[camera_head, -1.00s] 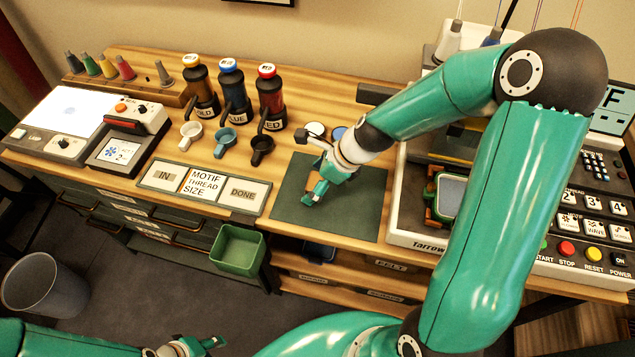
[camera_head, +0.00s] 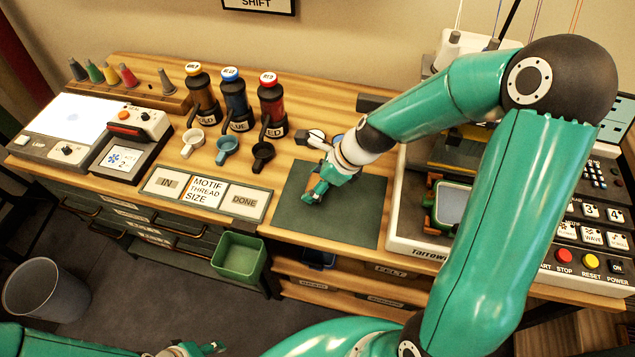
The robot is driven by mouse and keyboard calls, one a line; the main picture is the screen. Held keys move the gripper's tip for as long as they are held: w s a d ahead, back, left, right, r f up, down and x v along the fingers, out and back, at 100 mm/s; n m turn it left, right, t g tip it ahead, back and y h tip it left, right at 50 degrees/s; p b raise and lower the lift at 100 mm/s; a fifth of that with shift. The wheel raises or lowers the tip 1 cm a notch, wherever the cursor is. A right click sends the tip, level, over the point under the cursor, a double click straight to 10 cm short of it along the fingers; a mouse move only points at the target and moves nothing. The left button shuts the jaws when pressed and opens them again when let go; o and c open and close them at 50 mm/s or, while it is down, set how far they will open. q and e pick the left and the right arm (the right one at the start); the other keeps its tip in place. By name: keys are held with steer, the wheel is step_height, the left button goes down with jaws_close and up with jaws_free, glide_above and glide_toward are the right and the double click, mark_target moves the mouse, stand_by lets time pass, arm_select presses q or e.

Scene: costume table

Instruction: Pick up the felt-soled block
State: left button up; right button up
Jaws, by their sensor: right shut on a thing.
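My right gripper (camera_head: 311,194) reaches down over the dark green mat (camera_head: 345,218) at the front middle of the table. It is shut on a small orange-brown block (camera_head: 308,198), mostly hidden by the fingers; I take it for the felt-soled block. Its felt sole cannot be made out, nor whether it touches the mat. My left gripper (camera_head: 204,349) is low at the bottom edge, away from the table, partly cut off; its jaw opening is unclear.
A label strip (camera_head: 205,193) with IN and DONE plates lies left of the mat. Several cups and thread bottles stand behind it. The embroidery machine (camera_head: 410,236) stands right of the mat. A green bin (camera_head: 239,257) sits below the table's front edge.

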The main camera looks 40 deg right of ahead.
mark_target(315, 182)
step_height(315, 182, up, 9)
steer(key=p, duration=0.3)
step_height(315, 182, up, 9)
steer(key=p, duration=0.1)
steer(key=o, duration=0.4)
steer(key=shift+c, duration=1.1)
steer(key=shift+f, duration=0.1)
steer(key=shift+c, duration=0.2)
